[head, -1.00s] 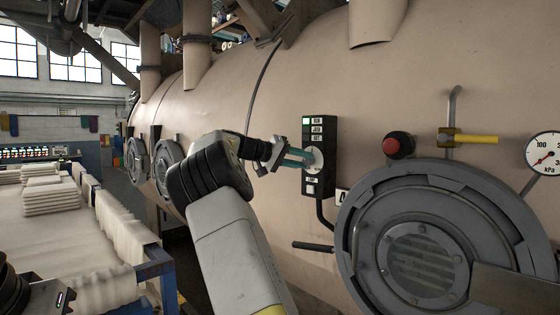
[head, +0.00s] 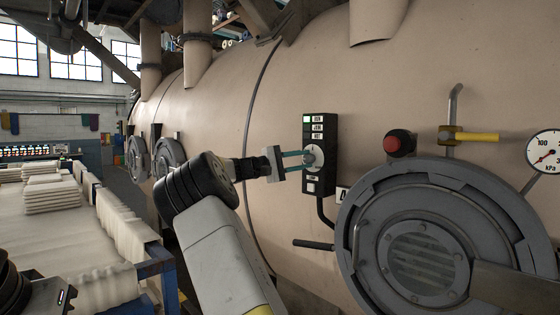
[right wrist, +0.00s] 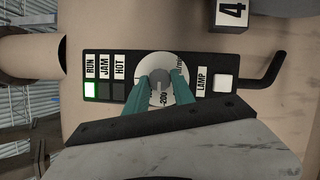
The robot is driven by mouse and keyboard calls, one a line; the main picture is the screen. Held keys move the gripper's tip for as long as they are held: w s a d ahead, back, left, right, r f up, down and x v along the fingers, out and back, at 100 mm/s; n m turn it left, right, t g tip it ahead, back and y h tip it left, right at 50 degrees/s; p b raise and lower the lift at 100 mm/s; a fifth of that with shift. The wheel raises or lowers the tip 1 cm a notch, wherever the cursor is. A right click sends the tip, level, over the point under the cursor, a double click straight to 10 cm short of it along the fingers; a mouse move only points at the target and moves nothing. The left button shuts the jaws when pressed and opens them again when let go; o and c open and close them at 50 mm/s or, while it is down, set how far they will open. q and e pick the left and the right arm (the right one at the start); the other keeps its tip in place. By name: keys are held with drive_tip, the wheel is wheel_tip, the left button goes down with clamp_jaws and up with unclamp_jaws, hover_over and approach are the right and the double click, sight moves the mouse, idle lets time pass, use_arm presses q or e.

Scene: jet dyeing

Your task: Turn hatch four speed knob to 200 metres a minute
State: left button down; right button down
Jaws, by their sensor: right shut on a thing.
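The speed knob (right wrist: 161,80) is a grey knob on a round white dial (right wrist: 183,93) in the right wrist view. The dial sits on a black control box (head: 319,128), also seen in the right wrist view. A "4" plate (right wrist: 233,12) is beside the box. My right gripper (head: 309,158) is shut on the knob, one teal finger on each side. The dial shows "200" close to the knob on the gripper side; I cannot tell exactly where the knob points. My left gripper is not in view.
The box has a lit green RUN lamp (right wrist: 91,90), dark JAM and HOT lamps, and a white LAMP button (right wrist: 222,83). Right of it are a red button (head: 397,144), a yellow-handled valve (head: 470,138), a gauge (head: 546,152) and a round hatch (head: 418,255). Cloth stacks lie at left.

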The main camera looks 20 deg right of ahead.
drive_tip(key=shift+f+n+h, duration=0.1)
drive_tip(key=shift+n+h, duration=0.2)
drive_tip(key=shift+n, duration=0.6)
drive_tip(key=c, duration=1.1)
unclamp_jaws()
drive_tip(key=shift+o, duration=0.2)
drive_tip(key=a+f, duration=0.1)
drive_tip(key=a, duration=0.6)
drive_tip(key=shift+s+a+f, duration=0.15)
drive_tip(key=shift+a, duration=0.2)
